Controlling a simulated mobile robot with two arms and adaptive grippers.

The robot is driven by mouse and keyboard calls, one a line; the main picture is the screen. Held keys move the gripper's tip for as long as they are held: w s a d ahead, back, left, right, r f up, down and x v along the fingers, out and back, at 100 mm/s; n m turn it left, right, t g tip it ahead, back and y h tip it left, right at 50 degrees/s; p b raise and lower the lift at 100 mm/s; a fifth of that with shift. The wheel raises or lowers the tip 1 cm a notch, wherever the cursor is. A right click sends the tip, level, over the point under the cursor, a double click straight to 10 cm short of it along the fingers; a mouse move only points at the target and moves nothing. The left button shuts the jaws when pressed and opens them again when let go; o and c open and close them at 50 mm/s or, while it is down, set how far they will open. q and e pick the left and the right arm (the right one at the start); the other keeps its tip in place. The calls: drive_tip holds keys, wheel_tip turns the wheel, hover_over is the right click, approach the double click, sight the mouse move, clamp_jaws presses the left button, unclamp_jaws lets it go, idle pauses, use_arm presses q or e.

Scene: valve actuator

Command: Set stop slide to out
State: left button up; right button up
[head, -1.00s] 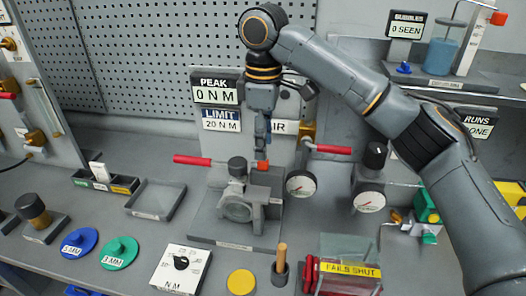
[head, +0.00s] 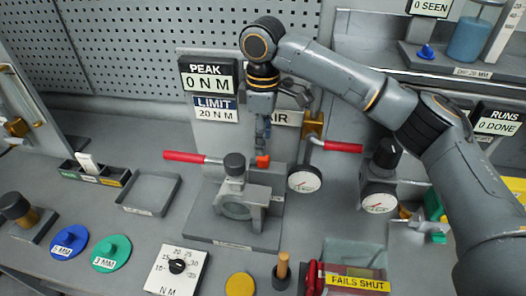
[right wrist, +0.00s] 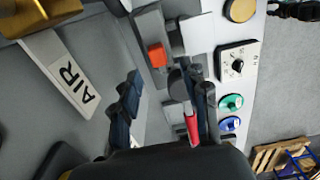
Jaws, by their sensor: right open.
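The valve actuator fixture (head: 240,207) stands mid-bench, with a dark round knob (head: 234,165) on top. A small orange-red block (head: 263,161), which may be the stop slide, is at its back right. It also shows in the right wrist view (right wrist: 157,55). My right gripper (head: 263,145) points down just above and behind this block. In the right wrist view its two fingers (right wrist: 165,97) are apart, with nothing held between them. I cannot tell from the head view whether a finger touches the block. My left gripper is not in view.
Red-handled levers (head: 186,157) (head: 340,146) flank the fixture, with gauges (head: 304,179) (head: 379,202) at right. The PEAK/LIMIT panel (head: 209,88) stands behind. In front are a torque dial (head: 176,268), a yellow disc (head: 240,287) and a wooden-handled tool (head: 282,268). An empty tray (head: 148,209) lies left.

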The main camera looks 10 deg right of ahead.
sight(263, 161)
wheel_tip(263, 161, down, 6)
drive_tip(key=shift+w+f+p, duration=0.1)
drive_tip(key=shift+w+p, duration=0.05)
drive_tip(key=shift+p, duration=0.5)
drive_tip(key=shift+f, duration=0.2)
drive_tip(key=shift+c, duration=0.2)
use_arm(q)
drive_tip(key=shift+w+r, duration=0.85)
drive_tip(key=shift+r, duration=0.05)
use_arm(e)
clamp_jaws()
